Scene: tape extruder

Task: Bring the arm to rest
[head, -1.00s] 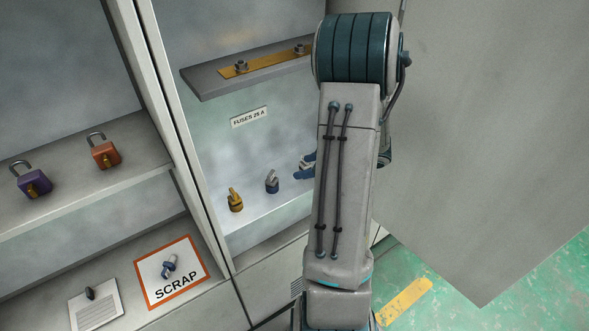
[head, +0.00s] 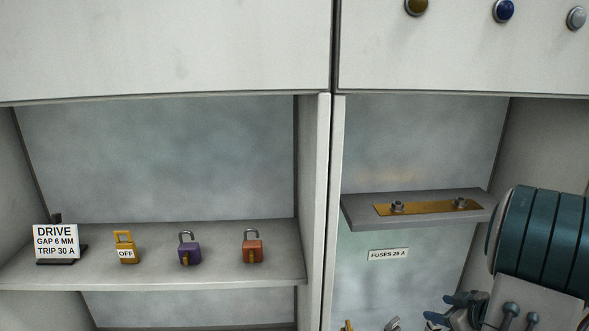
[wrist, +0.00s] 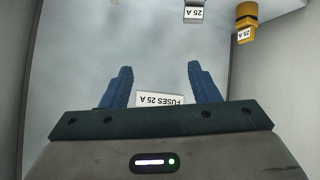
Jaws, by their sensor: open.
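My gripper (wrist: 160,72) is open and empty in the wrist view, its two blue fingers apart. Between the fingers, behind them, shows the FUSES 25 A label (wrist: 160,99), upside down. In the head view my gripper (head: 455,310) is at the bottom right, partly cut off by the frame, in front of the right compartment below the busbar shelf (head: 360,222). My arm reaches in from the right edge. The fingertips touch nothing that I can see.
A yellow fuse piece (wrist: 246,20) and a grey one (wrist: 194,12) stand beyond my fingers. A post (head: 315,210) divides the compartments.

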